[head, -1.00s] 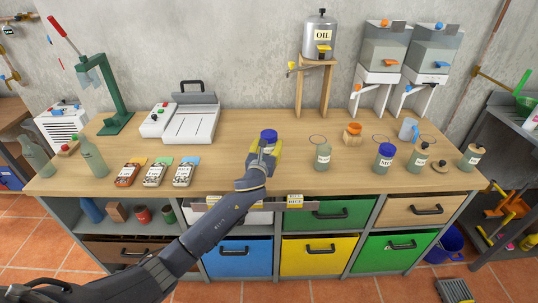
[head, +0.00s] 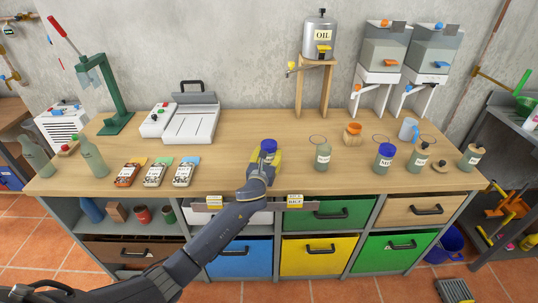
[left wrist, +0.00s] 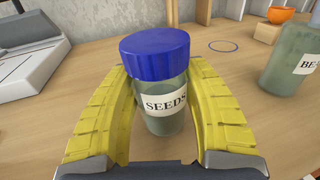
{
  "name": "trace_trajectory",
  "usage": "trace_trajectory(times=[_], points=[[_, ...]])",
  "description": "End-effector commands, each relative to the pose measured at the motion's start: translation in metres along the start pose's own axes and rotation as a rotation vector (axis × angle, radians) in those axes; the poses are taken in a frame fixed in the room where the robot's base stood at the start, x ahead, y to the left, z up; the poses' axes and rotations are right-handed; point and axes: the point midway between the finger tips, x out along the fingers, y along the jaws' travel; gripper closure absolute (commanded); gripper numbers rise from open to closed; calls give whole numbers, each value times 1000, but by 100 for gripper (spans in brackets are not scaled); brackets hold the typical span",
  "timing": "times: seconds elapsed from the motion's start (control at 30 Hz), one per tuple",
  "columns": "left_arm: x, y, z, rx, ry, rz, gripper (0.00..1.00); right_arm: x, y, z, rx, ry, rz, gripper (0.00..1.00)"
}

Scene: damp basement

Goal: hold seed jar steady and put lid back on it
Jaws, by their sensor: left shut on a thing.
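The seed jar (left wrist: 165,118) is a greenish glass jar with a white SEEDS label, upright in the left wrist view. Its blue lid (left wrist: 156,52) sits on top and covers the mouth; I cannot tell how tightly it is fastened. The lid also shows in the head view (head: 268,146), at the middle of the workbench (head: 225,172). My left gripper (head: 264,160), with yellow fingers, is shut around the jar body below the lid. It hides most of the jar in the head view. My right gripper is not in view.
A BE-labelled jar (head: 322,158) stands to the right, then another blue-lidded jar (head: 385,162) and more jars. Seed packets (head: 155,172) and bottles lie or stand left. A white machine (head: 190,120) is behind left. Bench top between packets and held jar is clear.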

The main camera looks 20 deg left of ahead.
Motion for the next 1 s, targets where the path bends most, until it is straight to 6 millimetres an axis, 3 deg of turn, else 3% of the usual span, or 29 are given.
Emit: trace_trajectory(times=[0.17, 0.2, 0.33, 0.7, 1.0], points=[[0, 0, -2, 0, -1, 0, 100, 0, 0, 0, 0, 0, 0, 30], [0, 0, -3, 0, 0, 1, 46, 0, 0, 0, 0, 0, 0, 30], [0, 0, -3, 0, 0, 0, 31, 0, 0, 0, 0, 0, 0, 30], [-1, 0, 1, 0, -1, -1, 29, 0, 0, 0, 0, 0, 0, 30], [-45, 0, -1, 0, 1, -2, 29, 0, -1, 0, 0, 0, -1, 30]])
